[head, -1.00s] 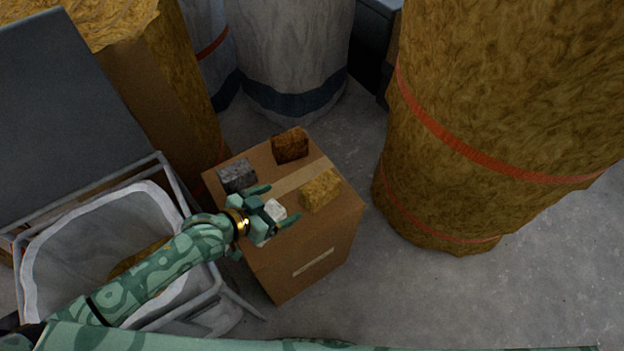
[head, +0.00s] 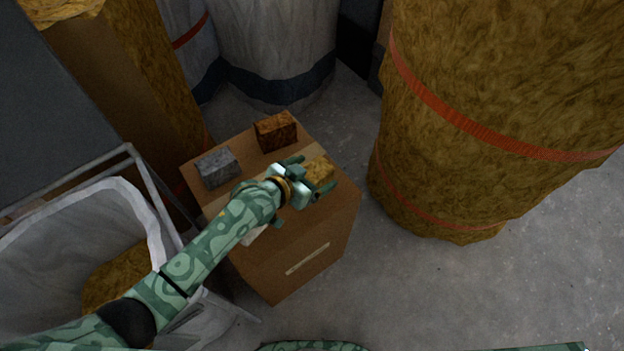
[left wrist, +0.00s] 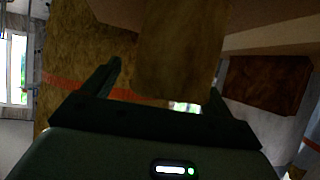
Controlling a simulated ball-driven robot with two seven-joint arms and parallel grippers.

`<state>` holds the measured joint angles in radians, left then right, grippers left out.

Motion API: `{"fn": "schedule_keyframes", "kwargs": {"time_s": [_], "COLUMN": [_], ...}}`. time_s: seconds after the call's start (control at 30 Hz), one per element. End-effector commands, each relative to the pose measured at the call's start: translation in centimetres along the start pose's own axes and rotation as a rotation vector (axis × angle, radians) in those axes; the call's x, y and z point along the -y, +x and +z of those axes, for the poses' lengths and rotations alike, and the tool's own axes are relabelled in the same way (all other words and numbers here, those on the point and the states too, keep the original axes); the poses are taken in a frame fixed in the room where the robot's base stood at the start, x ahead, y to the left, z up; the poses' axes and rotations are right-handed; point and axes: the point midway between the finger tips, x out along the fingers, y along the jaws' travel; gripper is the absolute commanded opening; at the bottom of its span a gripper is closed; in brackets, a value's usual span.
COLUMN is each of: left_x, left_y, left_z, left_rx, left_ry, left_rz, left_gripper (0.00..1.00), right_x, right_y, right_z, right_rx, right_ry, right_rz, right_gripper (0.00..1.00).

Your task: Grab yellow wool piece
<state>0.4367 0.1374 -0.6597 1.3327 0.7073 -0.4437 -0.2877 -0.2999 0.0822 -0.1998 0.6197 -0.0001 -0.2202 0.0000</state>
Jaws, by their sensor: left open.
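The yellow wool piece (head: 320,168) lies on top of the cardboard box (head: 335,205), near its right side, partly hidden by my left gripper (head: 312,176). My left gripper is open, with its fingers at the near side of the piece. In the left wrist view the wool piece (left wrist: 180,50) is dark and stands between the two fingers (left wrist: 163,88). I cannot tell whether they touch it. My right gripper is not in view.
A grey piece (head: 217,167) and a brown piece (head: 276,132) lie on the box, and a pale piece (head: 254,236) is partly under my left arm. A lined bin (head: 150,215) stands left, a large wool roll (head: 470,110) right. Floor between box and roll is clear.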

Motion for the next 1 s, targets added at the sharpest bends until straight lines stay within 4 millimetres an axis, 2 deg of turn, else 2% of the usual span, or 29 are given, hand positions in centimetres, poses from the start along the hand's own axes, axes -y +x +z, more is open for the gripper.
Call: {"fn": "schedule_keyframes", "kwargs": {"time_s": [0.2,0.3,0.4,0.77,0.87,1.0], "left_x": [0.1,0.1,0.1,0.1,0.1,0.1], "left_y": [0.0,0.0,0.0,-0.2,-0.6,-1.8], "left_z": [-0.2,-0.1,-0.1,-0.4,-1.3,-3.7], "left_rx": [-0.001,-0.001,-0.001,-0.001,-0.003,-0.007], "left_ry": [0.001,0.001,0.001,0.001,0.003,0.006], "left_rz": [-0.001,-0.001,-0.001,-0.001,-0.002,-0.003], "left_gripper": [0.86,0.58,0.35,0.34,0.34,0.34], "right_x": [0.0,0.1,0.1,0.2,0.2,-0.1], "right_y": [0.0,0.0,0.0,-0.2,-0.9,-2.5], "right_z": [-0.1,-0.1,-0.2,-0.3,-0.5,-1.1], "right_rx": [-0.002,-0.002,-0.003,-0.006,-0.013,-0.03], "right_ry": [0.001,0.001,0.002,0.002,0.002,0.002], "right_rz": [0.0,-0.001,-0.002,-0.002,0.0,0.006], "right_gripper": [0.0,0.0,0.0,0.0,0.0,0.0]}}
